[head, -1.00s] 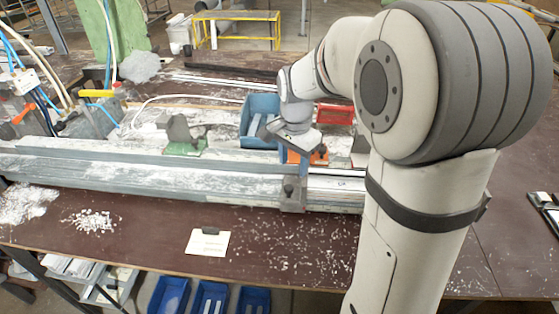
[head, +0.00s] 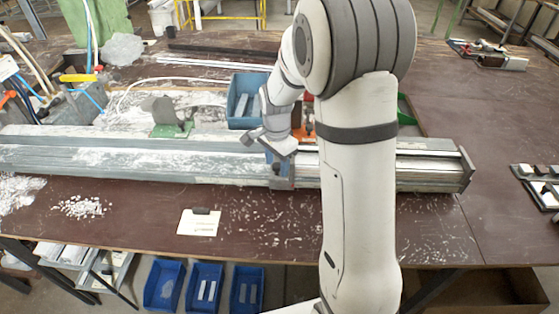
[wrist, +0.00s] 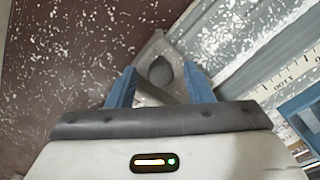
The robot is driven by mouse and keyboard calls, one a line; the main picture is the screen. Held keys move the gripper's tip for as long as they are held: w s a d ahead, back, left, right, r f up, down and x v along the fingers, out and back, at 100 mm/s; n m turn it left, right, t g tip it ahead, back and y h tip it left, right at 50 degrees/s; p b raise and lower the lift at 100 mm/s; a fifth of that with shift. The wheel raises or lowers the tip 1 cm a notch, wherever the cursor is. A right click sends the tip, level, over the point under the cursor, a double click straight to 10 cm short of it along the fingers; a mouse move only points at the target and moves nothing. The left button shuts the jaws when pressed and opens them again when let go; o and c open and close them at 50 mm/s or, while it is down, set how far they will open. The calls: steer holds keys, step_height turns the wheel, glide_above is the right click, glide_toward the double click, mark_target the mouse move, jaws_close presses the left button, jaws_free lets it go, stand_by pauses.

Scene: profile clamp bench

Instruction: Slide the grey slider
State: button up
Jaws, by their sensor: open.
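The grey slider (head: 283,178) sits on the long grey rail (head: 140,160), at the rail's front side, with a dark knob on it. In the wrist view the slider (wrist: 153,48) and its dark knob (wrist: 160,71) show just beyond and between my blue fingertips. My gripper (head: 274,158) is above the slider, pointing down at it; its fingers (wrist: 160,86) are open, one on each side of the knob. I cannot tell whether a finger touches the slider.
A blue bin (head: 243,100) stands behind the rail, with an orange block (head: 303,128) beside it. A green-based clamp (head: 172,130) stands to the left. A white card (head: 199,222) lies in front. White chips are scattered over the brown bench (head: 130,225).

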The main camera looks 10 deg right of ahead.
jaws_close()
stand_by(0.4)
